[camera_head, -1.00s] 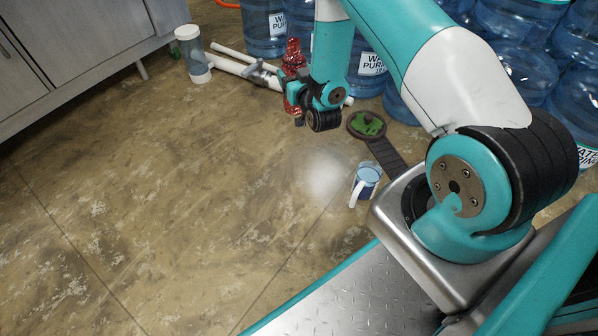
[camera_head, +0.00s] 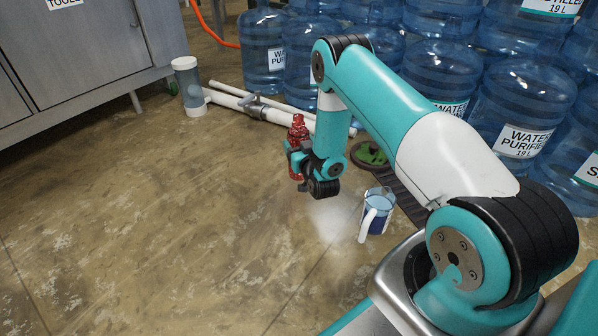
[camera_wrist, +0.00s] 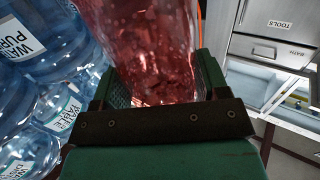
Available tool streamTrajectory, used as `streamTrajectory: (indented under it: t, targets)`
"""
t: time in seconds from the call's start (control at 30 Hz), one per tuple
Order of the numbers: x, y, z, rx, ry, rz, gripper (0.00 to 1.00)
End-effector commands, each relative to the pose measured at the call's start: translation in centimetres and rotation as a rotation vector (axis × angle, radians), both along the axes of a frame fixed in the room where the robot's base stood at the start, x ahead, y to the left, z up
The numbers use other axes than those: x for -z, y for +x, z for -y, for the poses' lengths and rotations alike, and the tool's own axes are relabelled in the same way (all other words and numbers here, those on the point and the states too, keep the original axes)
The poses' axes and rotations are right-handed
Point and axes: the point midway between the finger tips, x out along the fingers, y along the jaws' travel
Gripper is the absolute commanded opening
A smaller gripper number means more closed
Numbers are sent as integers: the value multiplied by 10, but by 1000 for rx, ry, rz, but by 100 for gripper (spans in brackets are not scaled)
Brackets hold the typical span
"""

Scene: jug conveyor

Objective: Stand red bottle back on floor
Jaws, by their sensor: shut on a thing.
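The red bottle (camera_head: 298,133) is a shiny, translucent red bottle in my gripper (camera_head: 297,157). In the head view it looks roughly upright, with its top above the jaws and its lower part partly hidden by the gripper. The wrist view shows the red bottle (camera_wrist: 150,50) close up between the two green jaws of my gripper (camera_wrist: 157,85), which are shut on it. I cannot tell whether its base touches the floor (camera_head: 180,200).
White pipes (camera_head: 235,100) and a clear cylinder with a white base (camera_head: 188,85) lie behind. A blue-and-white mug (camera_head: 377,212) and a round item with green on it (camera_head: 370,154) are to the right. Large blue jugs (camera_head: 440,65) fill the back. Open floor lies left.

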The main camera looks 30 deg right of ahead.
Motion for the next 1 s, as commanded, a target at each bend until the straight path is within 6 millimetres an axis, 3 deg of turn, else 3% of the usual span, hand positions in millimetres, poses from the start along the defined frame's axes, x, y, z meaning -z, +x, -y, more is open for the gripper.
streamTrajectory:
  t: [0.03, 0.23, 0.47, 0.87, 0.9, 1.0]
  targets:
    - [12, 0, 0, 0, 0, 1, 33]
    - [23, 0, 0, 0, 0, 0, 33]
    - [59, 0, 0, 0, 0, 0, 33]
    - [61, 0, 0, 0, 0, -1, 33]
    - [61, 0, 0, 0, 0, 0, 75]
    - [61, 0, 0, 0, 0, 0, 93]
